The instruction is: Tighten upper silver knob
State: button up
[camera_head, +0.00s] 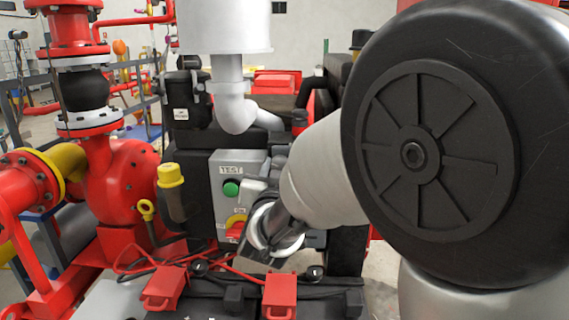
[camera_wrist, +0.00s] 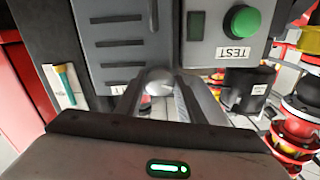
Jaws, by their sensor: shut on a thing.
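The upper silver knob (camera_wrist: 158,87) shows as a small rounded light-grey shape between my fingertips in the wrist view. My gripper (camera_wrist: 158,92) has its two grey fingers closed around it, one on each side. The fingers cover much of the knob, so its turn position cannot be told. In the head view my gripper is largely hidden behind my own wrist and forearm, to the right of the grey control box (camera_head: 227,165). The knob cannot be made out there. No second silver knob can be made out.
The control box has a green TEST button (camera_head: 231,188), also in the wrist view (camera_wrist: 242,20), and a red-and-yellow switch (camera_head: 236,229) below it. A yellow-capped filler (camera_head: 171,175) stands left. Red battery terminal covers (camera_head: 165,287) and cables lie below. Red piping (camera_head: 125,180) fills the left.

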jog(key=n+p, duration=0.2)
jog(key=n, duration=0.2)
jog(key=shift+n, duration=0.4)
jog(key=n+p, duration=0.3)
jog(key=n, duration=0.2)
jog(key=shift+r, duration=0.1)
jog(key=n+p, duration=0.3)
jog(key=n, duration=0.2)
jog(key=shift+n, duration=0.4)
jog(key=shift+n+p, duration=1.5)
jog(key=shift+n, duration=0.7)
jog(key=shift+d, duration=0.1)
jog(key=o, duration=1.1)
jog(key=shift+c, duration=0.2)
